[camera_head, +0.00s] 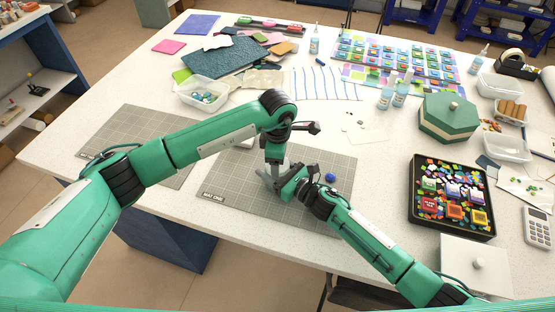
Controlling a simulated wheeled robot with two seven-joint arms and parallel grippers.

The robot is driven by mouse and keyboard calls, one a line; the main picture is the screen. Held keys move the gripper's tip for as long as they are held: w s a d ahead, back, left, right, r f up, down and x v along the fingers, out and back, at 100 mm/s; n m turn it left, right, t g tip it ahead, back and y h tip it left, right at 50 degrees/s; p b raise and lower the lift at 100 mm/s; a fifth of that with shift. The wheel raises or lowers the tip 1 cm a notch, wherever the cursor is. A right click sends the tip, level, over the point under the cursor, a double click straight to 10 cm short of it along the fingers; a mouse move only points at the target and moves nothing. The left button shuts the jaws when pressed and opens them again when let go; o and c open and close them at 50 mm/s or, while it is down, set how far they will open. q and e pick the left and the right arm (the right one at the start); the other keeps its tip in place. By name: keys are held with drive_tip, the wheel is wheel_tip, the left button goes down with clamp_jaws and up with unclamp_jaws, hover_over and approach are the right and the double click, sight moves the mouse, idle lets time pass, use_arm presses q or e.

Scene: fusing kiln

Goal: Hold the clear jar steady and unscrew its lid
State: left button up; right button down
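My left gripper (272,172) points down over the grey cutting mat (230,195) in the middle of the table. My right gripper (275,184) reaches in from the lower right, and its fingers meet the same spot, very close to the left gripper's. The fingers of both overlap there, so I cannot tell whether either is open or shut. I cannot make out the clear jar or its lid; the grippers may hide them. A small round blue object (331,177) lies on the mat just right of my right gripper; I cannot tell what it is.
A second grey mat (125,130) lies left, partly under my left arm. A clear tub (203,95) stands behind it. A black tray (451,197) of coloured pieces, a green lidded box (448,118) and a white lidded box (477,265) stand right. The mat's right part is mostly free.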

use_arm(q)
drive_tip(key=o, duration=1.1)
wheel_tip(320, 180, up, 4)
drive_tip(key=shift+r, duration=0.3)
drive_tip(key=shift+c, duration=0.5)
drive_tip(key=r+m, duration=0.1)
drive_tip(key=m, duration=0.1)
drive_tip(key=shift+w+d+r+m, duration=0.1)
drive_tip(key=shift+r+m, duration=0.25)
drive_tip(key=shift+m, duration=0.05)
drive_tip(key=shift+r+m, duration=0.55)
drive_tip(key=shift+m, duration=0.55)
drive_tip(key=shift+r+m, duration=0.15)
drive_tip(key=shift+m, duration=0.45)
drive_tip(key=shift+f, duration=3.9)
